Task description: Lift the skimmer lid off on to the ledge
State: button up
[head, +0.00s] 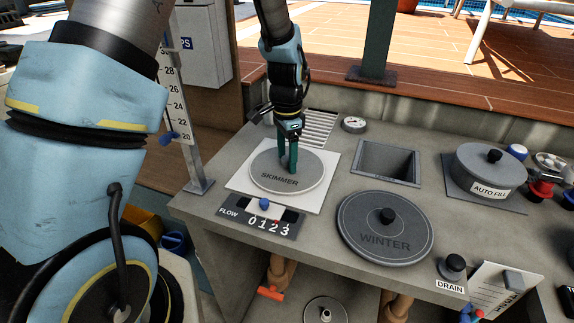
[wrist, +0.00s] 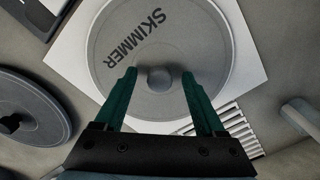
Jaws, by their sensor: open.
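The skimmer lid (head: 272,183) is a round grey disc marked SKIMMER. It lies flat on a white square plate (head: 236,182) on the grey counter. In the wrist view the skimmer lid (wrist: 190,60) has a round knob (wrist: 158,79) at its middle. My gripper (head: 287,166) points down over the lid's middle and hides the knob in the head view. In the wrist view my open gripper (wrist: 160,76) has one finger on each side of the knob, with a gap on both sides. Which ledge the task means is unclear.
The round WINTER lid (head: 385,242) lies to the right and nearer. Behind it is a square opening (head: 387,163). The AUTO FILL lid (head: 488,171) stands further right.

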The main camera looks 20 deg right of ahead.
jog(key=shift+f, duration=0.15)
jog(key=shift+c, duration=0.2)
grip_shut()
dwell(0.5)
